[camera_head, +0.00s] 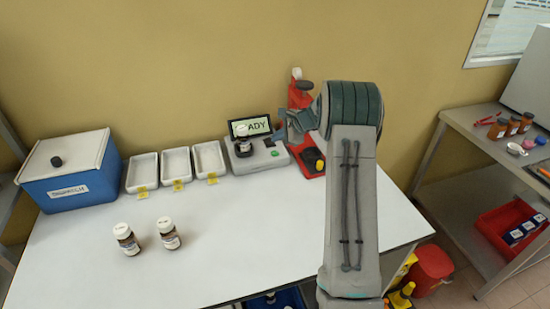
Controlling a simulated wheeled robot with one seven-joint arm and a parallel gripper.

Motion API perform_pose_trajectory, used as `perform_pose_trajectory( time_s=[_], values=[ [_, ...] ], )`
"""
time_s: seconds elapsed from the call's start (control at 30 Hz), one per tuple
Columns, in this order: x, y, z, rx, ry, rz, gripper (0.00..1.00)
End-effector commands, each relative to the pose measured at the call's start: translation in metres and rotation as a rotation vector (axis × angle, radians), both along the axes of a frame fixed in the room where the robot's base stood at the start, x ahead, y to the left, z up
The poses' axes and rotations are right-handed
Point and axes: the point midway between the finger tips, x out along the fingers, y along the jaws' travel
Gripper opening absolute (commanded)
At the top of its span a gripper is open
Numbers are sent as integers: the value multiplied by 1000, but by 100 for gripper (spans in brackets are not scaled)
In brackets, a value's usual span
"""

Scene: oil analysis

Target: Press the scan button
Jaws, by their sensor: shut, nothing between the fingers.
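A grey analyzer (262,160) stands near the back of the white table, with a screen (250,127) on which "ADY" can be read. A green button (275,154) is on the front right of its top. A small jar with a white cap (243,146) sits on its left part. My gripper (283,128) is shut and empty. In the picture it is just right of the screen and above the green button, apart from the button. My arm hides part of the gripper and the area behind it.
A red device (313,162) stands right of the analyzer. Three white trays (176,162) with yellow tags and a blue box (75,187) line the back left. Two brown jars (168,233) stand on the table (220,240), whose front middle is clear.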

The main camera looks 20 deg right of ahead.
Motion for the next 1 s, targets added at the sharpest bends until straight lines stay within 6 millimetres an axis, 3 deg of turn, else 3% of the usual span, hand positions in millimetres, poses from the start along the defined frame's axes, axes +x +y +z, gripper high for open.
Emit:
perform_pose_trajectory(
  time_s=[0.1, 0.27, 1.0],
  values=[
    [0, 0, -23, 0, 1, -1, 0],
    [0, 0, -35, 1, 0, -1, 0],
    [0, 0, -35, 0, 1, 1, 0]
  ],
)
